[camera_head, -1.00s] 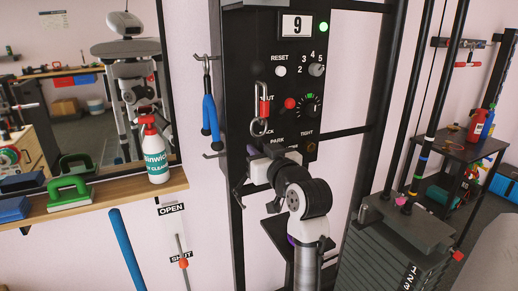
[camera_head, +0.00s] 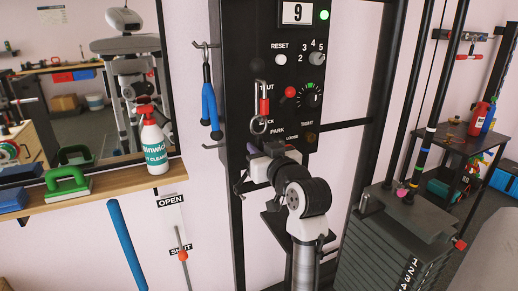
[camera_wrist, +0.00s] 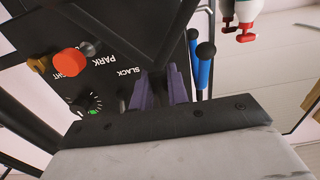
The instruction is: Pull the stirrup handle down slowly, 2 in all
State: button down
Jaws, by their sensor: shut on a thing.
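My gripper (camera_head: 252,168) is in front of the lower part of the black panel, just under the hanging clip. In the wrist view its two purple fingers (camera_wrist: 162,88) are close together on the dark stirrup handle (camera_wrist: 177,38), whose black bars spread away above them. In the head view my wrist hides most of the handle. The metal clip with a red sleeve (camera_head: 264,106) hangs directly above my gripper, upright in front of the panel.
The black panel (camera_head: 238,85) has a display reading 9, a green light, knobs and a red-tipped lever (camera_head: 290,92). Blue-handled tool (camera_head: 210,108) hangs at its left. A weight stack (camera_head: 385,250) stands right. A wooden shelf (camera_head: 110,188) with a spray bottle (camera_head: 154,145) is left.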

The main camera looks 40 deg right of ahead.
notch_tip(320, 180, down, 2)
jog(key=shift+f+b, duration=0.15)
jog(key=shift+b, duration=0.4)
jog(key=shift+r+p, duration=1.05)
jog(key=shift+r, duration=0.25)
